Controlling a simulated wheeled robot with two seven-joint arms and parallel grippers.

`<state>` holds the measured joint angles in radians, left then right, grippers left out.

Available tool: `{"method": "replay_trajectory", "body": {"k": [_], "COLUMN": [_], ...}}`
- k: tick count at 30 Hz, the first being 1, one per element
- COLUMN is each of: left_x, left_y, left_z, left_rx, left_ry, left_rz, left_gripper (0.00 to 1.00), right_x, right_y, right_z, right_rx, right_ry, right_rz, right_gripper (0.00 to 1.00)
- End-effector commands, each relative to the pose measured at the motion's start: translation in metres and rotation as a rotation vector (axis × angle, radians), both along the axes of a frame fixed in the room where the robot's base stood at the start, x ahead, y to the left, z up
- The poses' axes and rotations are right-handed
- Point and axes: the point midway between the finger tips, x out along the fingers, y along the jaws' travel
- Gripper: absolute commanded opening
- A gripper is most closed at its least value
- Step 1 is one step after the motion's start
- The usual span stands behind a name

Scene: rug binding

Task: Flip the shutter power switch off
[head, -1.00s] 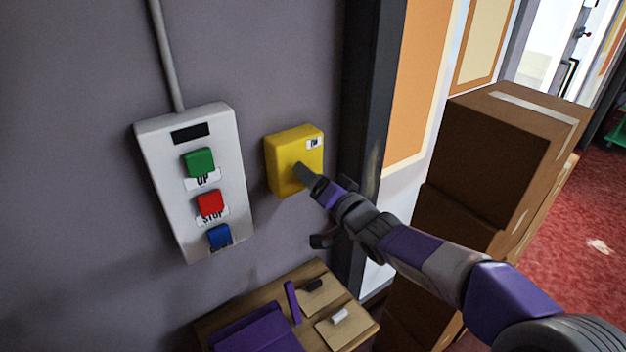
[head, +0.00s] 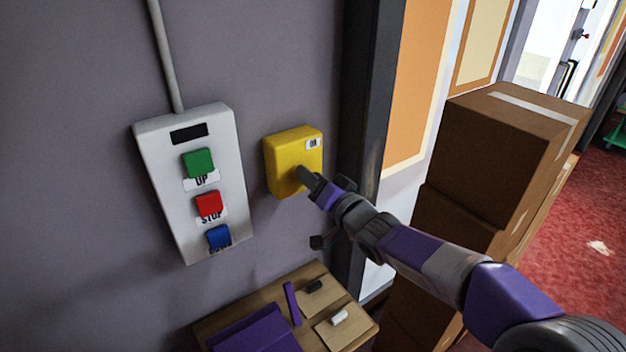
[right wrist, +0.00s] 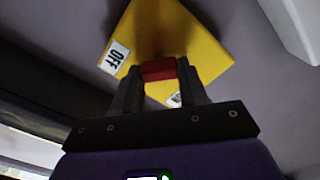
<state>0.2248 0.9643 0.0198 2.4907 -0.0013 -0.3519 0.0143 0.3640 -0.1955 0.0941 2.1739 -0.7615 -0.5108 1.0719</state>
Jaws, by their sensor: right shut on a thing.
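The shutter power switch is a yellow box (head: 285,150) on the grey wall, with an ON label (head: 313,143) at its upper right. My right gripper (head: 304,174) is at the box's front and hides the lever in the head view. In the right wrist view, the gripper (right wrist: 158,80) is shut on the red switch lever (right wrist: 158,70) in front of the yellow box (right wrist: 180,30). An OFF label (right wrist: 115,57) shows at the box's left corner there. Another label is mostly hidden behind the fingers. My left gripper is not in view.
A white control box (head: 165,150) with green, red and blue buttons is left of the switch. A dark post (head: 368,120) and stacked cardboard boxes (head: 490,150) stand to the right. A small wooden table (head: 270,290) with purple and small items is below.

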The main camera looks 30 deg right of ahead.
Motion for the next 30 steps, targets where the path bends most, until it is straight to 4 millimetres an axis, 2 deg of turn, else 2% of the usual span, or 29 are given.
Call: {"method": "replay_trajectory", "body": {"k": [8,30], "left_x": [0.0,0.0], "left_y": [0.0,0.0], "left_z": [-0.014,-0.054], "left_rx": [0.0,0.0], "left_ry": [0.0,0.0], "left_rz": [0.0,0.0], "left_gripper": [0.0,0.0], "right_x": [0.0,0.0], "right_y": [0.002,0.005], "right_z": [0.001,0.002], "right_rx": [-0.204,-0.905], "right_ry": [-0.023,-0.079], "right_rz": [0.003,0.0], "right_gripper": [0.12,0.12]}}
